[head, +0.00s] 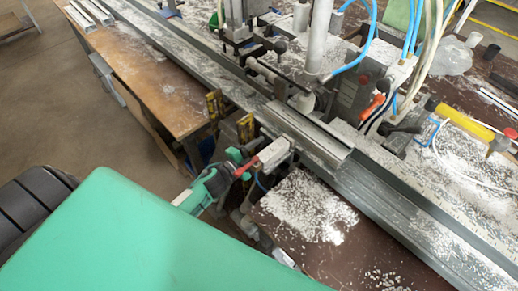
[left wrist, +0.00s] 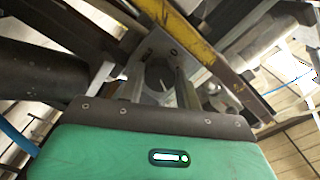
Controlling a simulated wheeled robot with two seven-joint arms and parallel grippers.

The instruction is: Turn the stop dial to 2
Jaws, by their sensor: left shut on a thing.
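My left gripper (head: 236,166) is at the front side of the bench, below the profile clamp, beside a red lever-like part (head: 246,167). In the left wrist view my left gripper (left wrist: 160,88) has its two metal fingers on either side of a dark round knob (left wrist: 158,74), which looks like the stop dial. The fingers are shut on it. I cannot read any number or mark on the dial, and in the head view I cannot make it out behind the gripper. An aluminium profile (head: 310,132) lies in the clamp above. My right gripper is not in view.
A long metal rail (head: 400,210) runs diagonally along the bench. Yellow brackets (head: 215,104) stand left of the gripper, and a yellow bar (left wrist: 185,32) crosses close above the knob. White chips cover the brown bench top (head: 330,235). A wooden table (head: 150,85) stands at the left.

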